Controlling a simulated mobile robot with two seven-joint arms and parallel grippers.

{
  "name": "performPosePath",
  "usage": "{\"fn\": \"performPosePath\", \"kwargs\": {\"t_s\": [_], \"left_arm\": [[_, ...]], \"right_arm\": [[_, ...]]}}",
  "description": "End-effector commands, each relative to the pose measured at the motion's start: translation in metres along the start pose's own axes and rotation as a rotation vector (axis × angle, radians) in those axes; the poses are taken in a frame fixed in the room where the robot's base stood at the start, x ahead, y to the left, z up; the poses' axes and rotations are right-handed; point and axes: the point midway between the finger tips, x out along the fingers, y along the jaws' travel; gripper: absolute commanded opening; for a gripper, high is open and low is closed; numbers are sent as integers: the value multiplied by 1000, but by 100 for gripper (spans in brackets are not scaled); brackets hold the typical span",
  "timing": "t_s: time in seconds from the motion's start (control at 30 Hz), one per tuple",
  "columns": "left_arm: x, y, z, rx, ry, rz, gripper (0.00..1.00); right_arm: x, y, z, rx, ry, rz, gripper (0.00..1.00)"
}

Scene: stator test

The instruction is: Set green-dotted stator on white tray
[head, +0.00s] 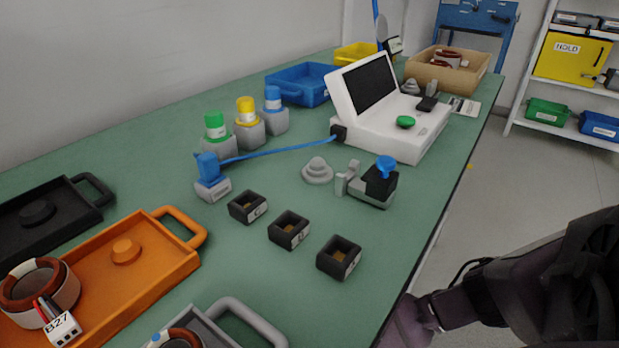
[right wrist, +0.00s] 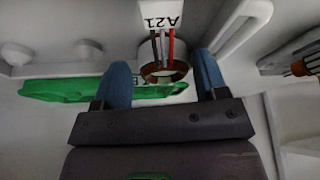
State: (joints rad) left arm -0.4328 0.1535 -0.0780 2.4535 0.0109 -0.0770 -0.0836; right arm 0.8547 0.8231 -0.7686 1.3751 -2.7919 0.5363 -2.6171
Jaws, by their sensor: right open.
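In the right wrist view my right gripper (right wrist: 160,62) is open, its two blue fingers on either side of a stator (right wrist: 165,76). This stator shows a copper-coloured ring, dark and red leads and a white tag reading A21. No green dot is visible on it, and I cannot tell whether the fingers touch it. A white tray-like piece with a looped handle (right wrist: 262,12) and round knobs lies around it. The head view shows neither gripper, only my right arm at lower right. A white tray cannot be made out there.
In the head view an orange tray (head: 165,262) holds a stator tagged B27 (head: 62,282). A black tray (head: 70,218) lies behind it; a grey tray (head: 205,325) with a blue-dotted stator is cut off below. Small black boxes (head: 289,230) and a white tester (head: 395,125) stand beyond.

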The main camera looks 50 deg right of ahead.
Motion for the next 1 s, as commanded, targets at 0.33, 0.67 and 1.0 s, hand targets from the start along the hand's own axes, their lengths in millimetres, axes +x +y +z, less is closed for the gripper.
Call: {"fn": "performPosePath", "kwargs": {"t_s": [0.33,0.67,1.0], "left_arm": [[-3,2,18,9,-52,6,43],[-3,-1,4,9,-24,-1,43],[-2,-4,-13,7,15,-8,43]], "right_arm": [[-1,-2,3,0,-6,-2,67],[-15,-1,-4,1,-3,-1,67],[-28,0,-12,-1,0,0,67]]}}
